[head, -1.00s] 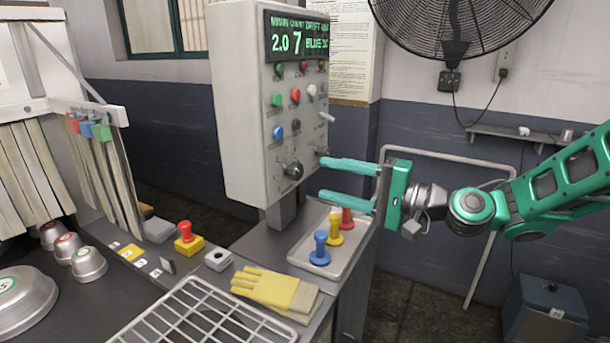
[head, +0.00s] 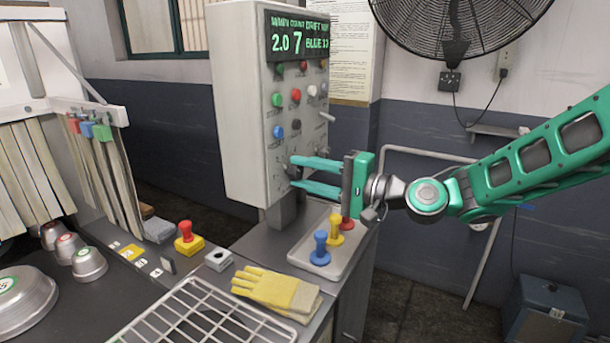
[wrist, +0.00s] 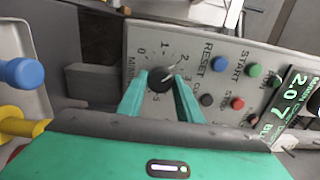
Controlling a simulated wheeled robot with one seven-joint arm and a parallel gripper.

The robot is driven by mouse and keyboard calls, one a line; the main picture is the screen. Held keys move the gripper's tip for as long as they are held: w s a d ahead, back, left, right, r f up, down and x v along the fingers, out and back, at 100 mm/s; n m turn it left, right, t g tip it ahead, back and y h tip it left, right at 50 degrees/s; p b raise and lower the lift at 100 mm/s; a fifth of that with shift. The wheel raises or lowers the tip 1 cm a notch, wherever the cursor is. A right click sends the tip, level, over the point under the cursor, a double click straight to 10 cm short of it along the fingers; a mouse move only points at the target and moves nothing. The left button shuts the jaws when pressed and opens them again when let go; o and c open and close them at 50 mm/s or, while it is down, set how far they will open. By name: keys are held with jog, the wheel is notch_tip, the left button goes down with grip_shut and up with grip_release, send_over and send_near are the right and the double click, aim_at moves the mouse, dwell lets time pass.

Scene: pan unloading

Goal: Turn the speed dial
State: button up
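The speed dial (wrist: 160,80) is a dark round knob on the grey control box (head: 238,120), with a number scale around it. In the wrist view its pale pointer mark aims up and right, near the 2. My gripper (head: 293,172) reaches the panel from the right. Its two teal fingers lie on opposite sides of the dial, close against its rim, and appear shut on it. In the head view the fingers mostly hide the dial. The display (head: 298,38) reads 2.0 and 7 in green.
Coloured buttons, including a red one (wrist: 238,103) and a blue one (wrist: 220,64), sit beside the dial. A tray (head: 300,256) with blue, yellow and red pegs stands below my gripper. Yellow gloves (head: 275,289) and a wire rack (head: 195,318) lie in front.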

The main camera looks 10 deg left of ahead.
jog(key=shift+f, duration=0.1)
jog(key=shift+c, duration=0.2)
jog(key=n, duration=0.4)
jog(key=shift+f+n, duration=0.1)
jog(key=shift+n, duration=0.2)
jog(key=o, duration=1)
jog(key=shift+f, duration=0.1)
jog(key=shift+d, duration=0.1)
jog(key=v, duration=1)
jog(key=shift+s+d, duration=0.1)
jog(key=shift+d, duration=0.2)
